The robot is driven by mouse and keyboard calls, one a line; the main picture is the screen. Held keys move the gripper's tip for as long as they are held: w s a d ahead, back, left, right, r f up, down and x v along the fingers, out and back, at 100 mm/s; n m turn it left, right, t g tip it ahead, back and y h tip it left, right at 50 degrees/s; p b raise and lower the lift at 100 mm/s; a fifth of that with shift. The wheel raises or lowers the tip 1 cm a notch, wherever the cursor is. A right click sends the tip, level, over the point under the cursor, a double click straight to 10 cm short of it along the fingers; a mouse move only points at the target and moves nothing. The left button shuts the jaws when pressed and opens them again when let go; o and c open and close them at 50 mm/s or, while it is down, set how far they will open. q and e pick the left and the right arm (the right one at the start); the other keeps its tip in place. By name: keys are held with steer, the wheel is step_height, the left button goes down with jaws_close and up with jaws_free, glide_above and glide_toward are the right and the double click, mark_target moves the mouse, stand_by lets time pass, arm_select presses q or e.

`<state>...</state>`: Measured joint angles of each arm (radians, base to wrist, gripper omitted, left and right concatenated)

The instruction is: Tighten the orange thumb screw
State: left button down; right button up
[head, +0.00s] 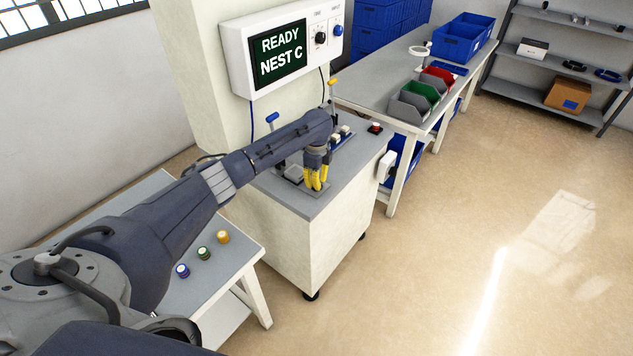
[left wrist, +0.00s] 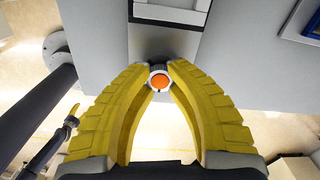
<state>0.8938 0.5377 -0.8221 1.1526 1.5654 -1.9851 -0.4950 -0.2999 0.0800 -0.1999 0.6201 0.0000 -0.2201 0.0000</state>
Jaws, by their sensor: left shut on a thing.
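The orange thumb screw (left wrist: 160,81) shows in the left wrist view as an orange disc with a pale ring around it. My left gripper (left wrist: 160,70) has its yellow fingers on both sides of the screw, closed on it from above. In the head view the left gripper (head: 317,184) points down at the front part of the cabinet top (head: 312,207), and its fingers hide the screw there. My right gripper is not in view.
A display (head: 278,55) above the cabinet reads READY NEST C. Blue-handled (head: 272,118) and yellow-handled (head: 333,83) levers stand behind my arm. A red button (head: 375,127) is at the cabinet's right. Blue, green and orange-topped knobs (head: 204,253) sit on the left table.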

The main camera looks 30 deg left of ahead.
arm_select(q)
steer(key=c, duration=1.1)
jaws_free()
steer(key=shift+r, duration=0.15)
step_height(320, 180, up, 12)
